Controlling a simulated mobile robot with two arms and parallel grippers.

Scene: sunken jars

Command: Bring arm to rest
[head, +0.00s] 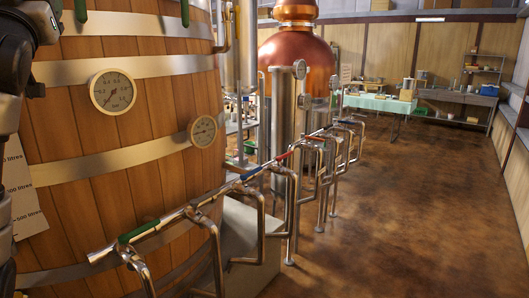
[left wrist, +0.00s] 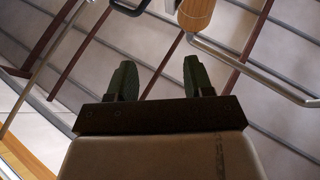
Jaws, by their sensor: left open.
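My left gripper (left wrist: 158,78) shows in the left wrist view. Its two dark green fingers stand apart with nothing between them. Behind the fingertips are pale grey panels crossed by dark bars. A bent metal tube and a rounded wood-coloured piece (left wrist: 196,13) show beyond the fingers at the top; I cannot tell how far away they are. In the head view, dark parts of my arm fill the upper left edge, and I cannot make out the left gripper there. My right gripper is in neither view.
A large banded wooden vat (head: 150,130) with dial gauges (head: 113,92) stands close on the left. Metal pipes (head: 225,192) run in front of it. A copper still (head: 295,60) and a cloth-covered table (head: 380,103) stand farther back. The brown floor (head: 410,200) on the right is clear.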

